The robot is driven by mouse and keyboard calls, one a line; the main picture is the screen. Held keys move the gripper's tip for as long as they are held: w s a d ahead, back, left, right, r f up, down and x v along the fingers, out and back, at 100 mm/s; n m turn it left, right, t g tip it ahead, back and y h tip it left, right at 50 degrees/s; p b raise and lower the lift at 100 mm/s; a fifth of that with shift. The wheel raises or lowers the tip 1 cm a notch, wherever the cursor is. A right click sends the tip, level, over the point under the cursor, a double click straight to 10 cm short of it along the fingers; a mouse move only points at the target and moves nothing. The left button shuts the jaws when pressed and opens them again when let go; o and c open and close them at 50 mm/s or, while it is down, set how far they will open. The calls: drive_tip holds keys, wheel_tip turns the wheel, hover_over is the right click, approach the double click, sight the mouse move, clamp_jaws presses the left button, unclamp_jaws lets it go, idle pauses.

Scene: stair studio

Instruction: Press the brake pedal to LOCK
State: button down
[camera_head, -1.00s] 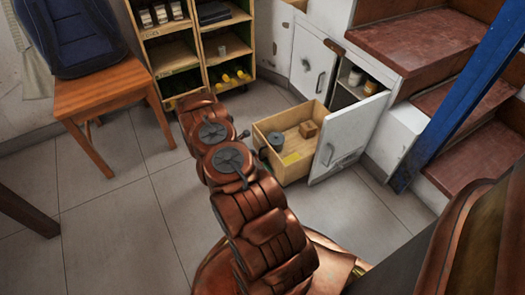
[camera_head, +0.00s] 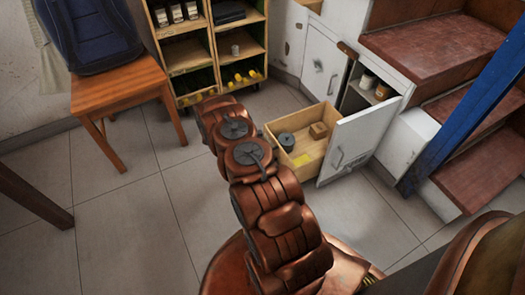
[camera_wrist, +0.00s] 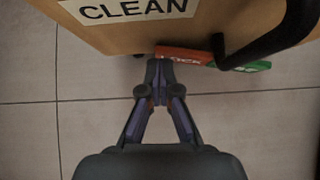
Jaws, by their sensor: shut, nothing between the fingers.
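The brake pedal (camera_wrist: 193,57) shows in the wrist view as a low bar under the front edge of a wooden unit. Its left part is red with white lettering that looks like LOCK, partly covered, and its right part is green (camera_wrist: 256,67). My gripper (camera_wrist: 159,66) is shut and empty, with its fingertips at the left end of the red part. I cannot tell whether they touch it. In the head view, neither the pedal nor the gripper can be made out; my arm hides that area.
The unit's top (camera_wrist: 115,30) has a CLEAN label, and a black curved bar (camera_wrist: 278,38) crosses above the pedal's green part. Tiled floor (camera_head: 130,220) is clear at left.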

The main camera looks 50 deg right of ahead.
drive_tip(key=shift+s+a, duration=0.1)
drive_tip(key=shift+a, duration=0.2)
drive_tip(key=w+a+r+p, duration=0.2)
drive_tip(key=w+a+r, duration=0.3)
drive_tip(key=a+r, duration=0.2)
drive_tip(key=shift+w+a+p, duration=0.3)
drive_tip(key=shift+a+p, duration=0.1)
drive_tip(key=shift+a, duration=0.85)
drive_tip(key=shift+r, duration=0.15)
